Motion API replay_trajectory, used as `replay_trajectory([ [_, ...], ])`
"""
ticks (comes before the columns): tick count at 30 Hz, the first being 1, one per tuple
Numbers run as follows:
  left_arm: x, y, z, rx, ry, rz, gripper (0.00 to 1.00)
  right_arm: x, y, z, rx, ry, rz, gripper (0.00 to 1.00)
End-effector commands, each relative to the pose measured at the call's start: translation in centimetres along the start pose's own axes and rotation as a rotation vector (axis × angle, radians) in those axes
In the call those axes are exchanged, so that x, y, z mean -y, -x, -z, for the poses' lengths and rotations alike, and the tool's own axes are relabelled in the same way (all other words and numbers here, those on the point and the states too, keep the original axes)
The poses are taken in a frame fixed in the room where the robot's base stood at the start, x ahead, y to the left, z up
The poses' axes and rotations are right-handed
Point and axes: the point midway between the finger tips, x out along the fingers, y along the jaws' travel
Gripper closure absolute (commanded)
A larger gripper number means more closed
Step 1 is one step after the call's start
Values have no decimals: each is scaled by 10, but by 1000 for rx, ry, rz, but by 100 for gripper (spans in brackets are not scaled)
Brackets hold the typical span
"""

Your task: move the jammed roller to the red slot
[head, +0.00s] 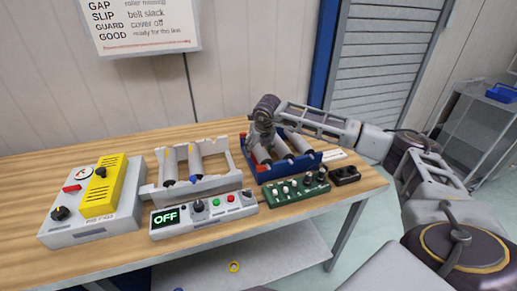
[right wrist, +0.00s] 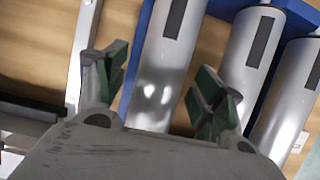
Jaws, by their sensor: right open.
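A blue roller frame (head: 290,171) stands on the right part of the table and holds grey rollers (head: 298,141). A red part (head: 243,140) shows at its left end; I cannot tell whether it is the red slot. My right gripper (head: 260,140) is over the left side of this frame. In the right wrist view my right gripper (right wrist: 164,74) is open, its green-padded fingers on either side of a silver roller (right wrist: 170,55) with a dark strip. I cannot tell whether they touch it, or which roller is jammed. My left gripper is not in view.
A pale frame (head: 203,186) with rollers stands left of the blue one. In front are a control box reading OFF (head: 203,214), a green knob panel (head: 295,188) and a small black box (head: 345,175). A grey box with a yellow cover (head: 103,188) stands left. A sign (head: 140,22) hangs behind.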

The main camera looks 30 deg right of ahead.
Motion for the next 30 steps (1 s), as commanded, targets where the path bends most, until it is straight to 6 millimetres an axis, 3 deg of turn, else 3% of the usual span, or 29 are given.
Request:
replay_trajectory([
  [14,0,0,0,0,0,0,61,0,9,0,-1,1,0,31],
  [30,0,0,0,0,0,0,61,0,81,0,1,0,0,31],
])
